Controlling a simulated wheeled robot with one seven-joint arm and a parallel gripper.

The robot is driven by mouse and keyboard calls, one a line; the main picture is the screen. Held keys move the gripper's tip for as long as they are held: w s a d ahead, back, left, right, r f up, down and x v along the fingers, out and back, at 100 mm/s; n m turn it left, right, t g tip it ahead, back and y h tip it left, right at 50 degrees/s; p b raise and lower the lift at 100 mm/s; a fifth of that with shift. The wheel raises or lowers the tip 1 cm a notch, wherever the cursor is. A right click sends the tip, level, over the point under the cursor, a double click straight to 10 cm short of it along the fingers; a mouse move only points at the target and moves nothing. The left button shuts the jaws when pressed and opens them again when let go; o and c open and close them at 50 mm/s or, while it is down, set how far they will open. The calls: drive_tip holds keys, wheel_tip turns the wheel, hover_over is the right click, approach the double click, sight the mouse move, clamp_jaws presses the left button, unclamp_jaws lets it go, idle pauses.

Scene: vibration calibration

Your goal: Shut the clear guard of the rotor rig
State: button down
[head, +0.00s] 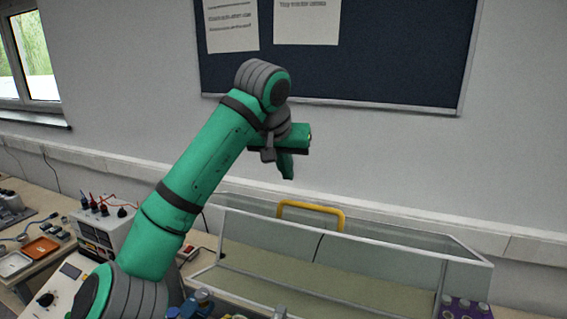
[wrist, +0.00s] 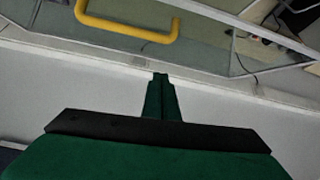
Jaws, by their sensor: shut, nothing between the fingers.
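The clear guard (head: 330,262) of the rotor rig is a see-through panelled cover with pale edges, at the lower right of the head view. Its yellow handle (head: 312,208) stands at the far upper edge, near the wall. The guard's exact angle is hard to tell. The wrist view shows the yellow handle (wrist: 128,30) and a clear panel (wrist: 205,45) at the top. My gripper (head: 287,177) is shut and empty, above and a little left of the handle, apart from it. Its closed fingertips (wrist: 160,77) point toward the guard. The rotor is mostly out of view.
A white power supply (head: 103,228) with red and black leads stands on the bench to the left, near orange and white trays (head: 40,247). A purple rack (head: 465,308) is at the lower right. The wall with a dark notice board (head: 380,50) is close behind the guard.

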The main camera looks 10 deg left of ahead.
drive_tip(key=f, duration=0.4)
drive_tip(key=shift+s+d+f, duration=0.1)
drive_tip(key=shift+s+f, duration=0.15)
drive_tip(key=shift+s, duration=0.05)
drive_tip(key=shift+s+f, duration=0.1)
drive_tip(key=shift+s, duration=0.3)
